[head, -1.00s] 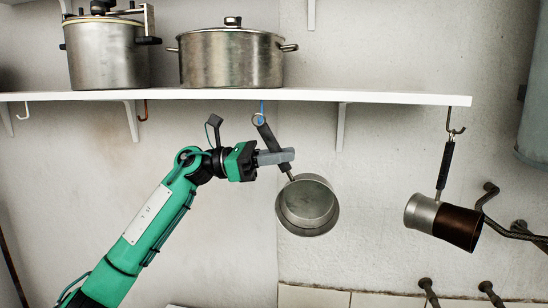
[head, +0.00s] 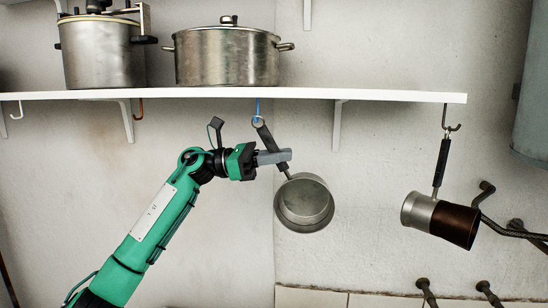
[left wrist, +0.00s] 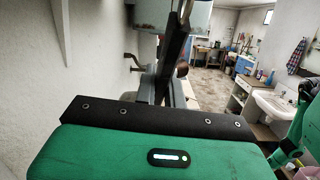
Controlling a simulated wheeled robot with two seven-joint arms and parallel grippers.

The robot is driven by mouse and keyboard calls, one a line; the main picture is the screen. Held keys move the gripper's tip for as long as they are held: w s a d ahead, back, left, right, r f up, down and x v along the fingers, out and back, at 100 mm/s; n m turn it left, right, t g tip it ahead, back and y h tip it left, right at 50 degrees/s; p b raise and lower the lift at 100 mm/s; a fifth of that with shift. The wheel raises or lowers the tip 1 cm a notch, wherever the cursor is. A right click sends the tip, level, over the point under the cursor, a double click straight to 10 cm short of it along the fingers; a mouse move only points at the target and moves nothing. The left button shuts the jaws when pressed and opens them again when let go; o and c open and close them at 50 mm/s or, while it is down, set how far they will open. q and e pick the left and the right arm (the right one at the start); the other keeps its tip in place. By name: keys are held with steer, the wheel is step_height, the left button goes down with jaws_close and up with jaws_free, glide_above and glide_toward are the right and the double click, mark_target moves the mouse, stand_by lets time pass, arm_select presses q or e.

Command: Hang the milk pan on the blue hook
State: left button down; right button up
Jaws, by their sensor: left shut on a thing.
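The milk pan (head: 304,204) is a grey metal pan with a dark handle and a ring at the handle's upper end. My left gripper (head: 288,157) is shut on its handle, and the pan hangs tilted below the fingers. The blue hook (head: 258,106) hangs under the shelf. The handle's ring is right at the hook's lower end; I cannot tell whether it is around the hook or just in front of it. In the left wrist view the dark handle (left wrist: 176,55) rises between the fingers. My right gripper is not in view.
The white shelf (head: 380,95) runs above the gripper and carries two metal pots (head: 227,58). A brown and metal pot (head: 440,218) hangs from a dark hook (head: 449,120) at right. A copper-coloured hook (head: 139,110) and a white hook (head: 16,110) at left are empty.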

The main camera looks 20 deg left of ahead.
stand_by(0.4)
arm_select(q)
steer(key=c, duration=1.4)
jaws_free()
steer(key=shift+o, duration=0.4)
steer(key=o, duration=0.5)
steer(key=b+v, duration=0.3)
steer(key=v, duration=0.4)
steer(key=shift+b, duration=0.4)
